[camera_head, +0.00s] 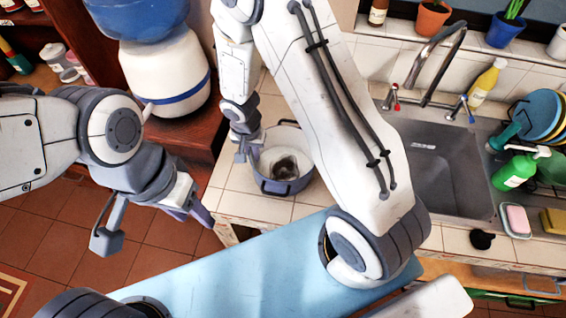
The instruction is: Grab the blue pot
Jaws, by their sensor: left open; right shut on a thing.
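The blue pot (290,187) stands on the tiled counter left of the sink. Its inside is pale with a dark patch at the bottom. My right gripper (246,150) points down at the pot's left rim and is shut on it. My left gripper (152,222) is open and empty, apart from the pot, over the floor at the left.
The sink (440,165) with its tap (437,65) lies right of the pot. A green bottle (515,172), a yellow bottle (485,85) and a dish rack with plates (540,115) stand around it. A white and blue dispenser (170,75) stands behind my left arm.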

